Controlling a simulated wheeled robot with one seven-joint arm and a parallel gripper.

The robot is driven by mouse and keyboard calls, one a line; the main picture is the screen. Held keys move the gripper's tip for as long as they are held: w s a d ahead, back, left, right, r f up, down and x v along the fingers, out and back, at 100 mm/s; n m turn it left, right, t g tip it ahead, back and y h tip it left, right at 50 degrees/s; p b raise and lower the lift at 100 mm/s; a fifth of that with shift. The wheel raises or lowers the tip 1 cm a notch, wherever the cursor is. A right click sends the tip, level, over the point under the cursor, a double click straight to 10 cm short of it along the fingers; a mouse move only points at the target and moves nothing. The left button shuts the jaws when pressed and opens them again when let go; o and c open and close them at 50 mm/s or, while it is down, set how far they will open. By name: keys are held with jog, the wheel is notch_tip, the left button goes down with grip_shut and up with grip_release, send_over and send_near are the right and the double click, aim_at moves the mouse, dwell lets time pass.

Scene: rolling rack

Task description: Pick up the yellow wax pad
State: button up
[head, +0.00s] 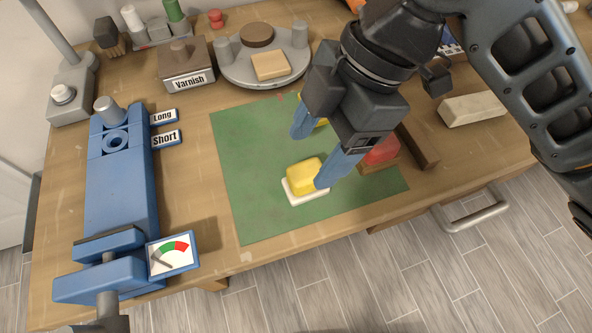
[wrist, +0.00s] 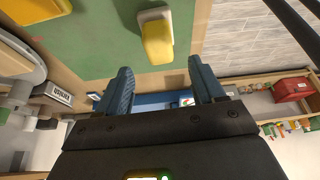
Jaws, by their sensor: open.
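A yellow pad (head: 304,175) with a white base (head: 309,197) lies on the green mat (head: 245,165), near its front edge. The yellow pad also shows in the wrist view (wrist: 157,42), at the top, just beyond the fingertips. My gripper (head: 319,146) is open with nothing between its blue fingers; in the wrist view the fingers (wrist: 160,75) are spread wide. In the head view one fingertip overlaps the pad's right side; I cannot tell if they touch. A second yellow thing (head: 323,122) is mostly hidden behind my gripper; a yellow thing also shows in the wrist view's top left corner (wrist: 34,9).
A red-topped block (head: 382,152) and a dark brown bar (head: 418,146) stand right of my gripper. A blue fixture (head: 121,190) with a gauge (head: 172,254) is at left. A Varnish box (head: 186,67) and round grey tray (head: 237,72) stand behind. The mat's left part is clear.

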aim_at(308, 169)
jog(key=x, duration=0.3)
jog(key=d+x, duration=0.1)
jog(key=x, duration=0.1)
jog(key=shift+a+f, duration=0.15)
jog(key=shift+f, duration=0.4)
jog(key=c, duration=1.1)
